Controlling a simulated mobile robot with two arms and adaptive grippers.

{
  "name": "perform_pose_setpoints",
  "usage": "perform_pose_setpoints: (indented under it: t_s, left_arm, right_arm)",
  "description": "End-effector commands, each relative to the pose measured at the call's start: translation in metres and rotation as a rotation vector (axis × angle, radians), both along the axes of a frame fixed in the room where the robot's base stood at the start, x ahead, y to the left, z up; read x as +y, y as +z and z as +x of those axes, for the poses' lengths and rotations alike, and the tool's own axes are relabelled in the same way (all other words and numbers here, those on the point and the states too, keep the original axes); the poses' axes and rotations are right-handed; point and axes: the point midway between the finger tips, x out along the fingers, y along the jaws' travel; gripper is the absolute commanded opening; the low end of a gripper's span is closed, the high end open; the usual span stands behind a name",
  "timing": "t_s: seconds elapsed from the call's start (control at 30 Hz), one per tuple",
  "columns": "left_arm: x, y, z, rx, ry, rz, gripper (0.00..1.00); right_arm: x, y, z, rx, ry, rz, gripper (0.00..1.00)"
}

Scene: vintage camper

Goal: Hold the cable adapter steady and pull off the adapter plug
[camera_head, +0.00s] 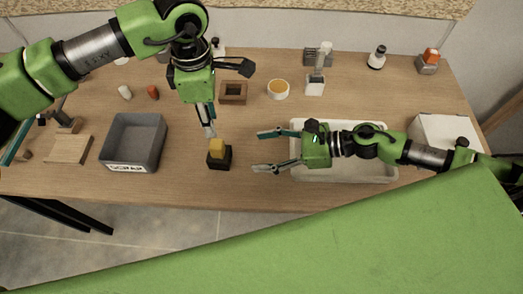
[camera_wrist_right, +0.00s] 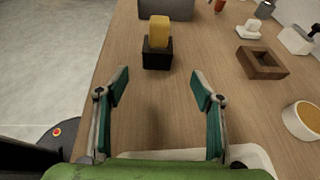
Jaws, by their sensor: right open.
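The task's pair appears to be a yellow block (camera_head: 217,147), likely the adapter plug, standing upright in a black base (camera_head: 219,164), likely the cable adapter, near the table's front edge. In the right wrist view the yellow block (camera_wrist_right: 160,30) rises from the black base (camera_wrist_right: 157,57), ahead of the fingers.
A grey bin (camera_head: 135,143) stands left of the pair. A white tray (camera_head: 345,172) lies under my right arm. A brown square frame (camera_head: 233,92), a round yellow-topped dish (camera_head: 278,89) and a white box (camera_head: 443,135) stand further off. Bare tabletop separates my right gripper from the pair.

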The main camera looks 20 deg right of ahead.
Motion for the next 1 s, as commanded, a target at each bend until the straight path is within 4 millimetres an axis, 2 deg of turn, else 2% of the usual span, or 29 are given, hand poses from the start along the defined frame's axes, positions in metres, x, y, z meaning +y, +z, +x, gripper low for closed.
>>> perform_pose_setpoints:
  t_s: [0.17,0.7,1.0]
  left_arm:
    - [0.0,0.0,0.0,0.0,0.0,0.0,0.28]
    - [0.0,0.0,0.0,0.0,0.0,0.0,0.28]
    - [0.0,0.0,0.0,0.0,0.0,0.0,0.28]
  right_arm:
    - [0.01,-0.007,-0.001,-0.001,0.012,-0.006,0.61]
    - [0.096,-0.044,0.035,0.0,0.011,-0.005,0.61]
    - [0.116,-0.055,0.044,0.001,0.008,-0.006,0.61]
